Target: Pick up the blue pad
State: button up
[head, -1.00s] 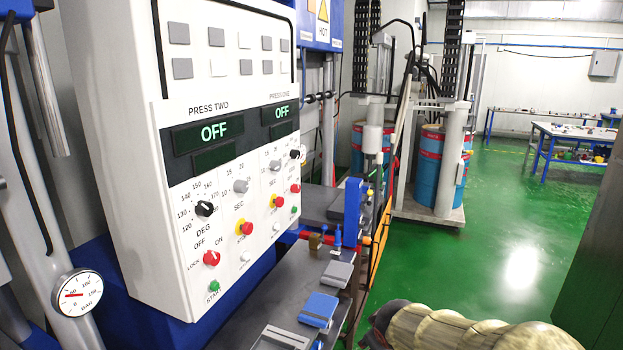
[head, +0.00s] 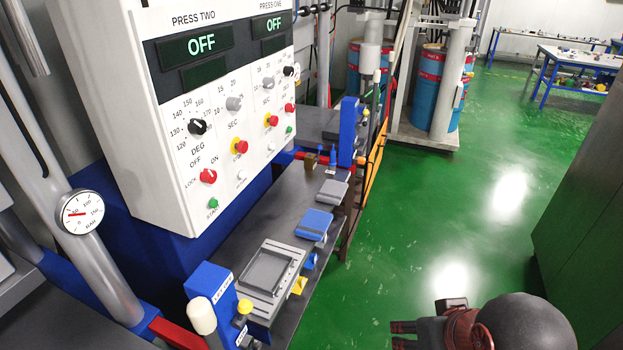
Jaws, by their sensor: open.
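The blue pad (head: 315,222) lies on the grey bench top (head: 252,213) in front of the press control panel, between a grey pad and a silver tray-like mould. It looks flat, with a grey edge. My gripper (head: 403,334) shows at the bottom, right of the bench and apart from the pad, over the green floor. Its dark fingers point left, and it is open with nothing seen between them. Part of the gripper is cut off by the lower edge.
A grey pad (head: 333,193) lies behind the blue one, and a silver mould (head: 265,271) in front. A blue lever block (head: 212,287) with knobs stands at the near bench end. The control panel (head: 200,120) overhangs the left. Green floor (head: 440,220) is clear to the right.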

aim_at(313, 226)
jog(key=i+j+z, duration=0.2)
jog(key=i, duration=0.2)
jog(key=i+j+z, duration=0.2)
jog(key=i, duration=0.25)
jog(key=i+j+z, duration=0.2)
jog(key=i, duration=0.15)
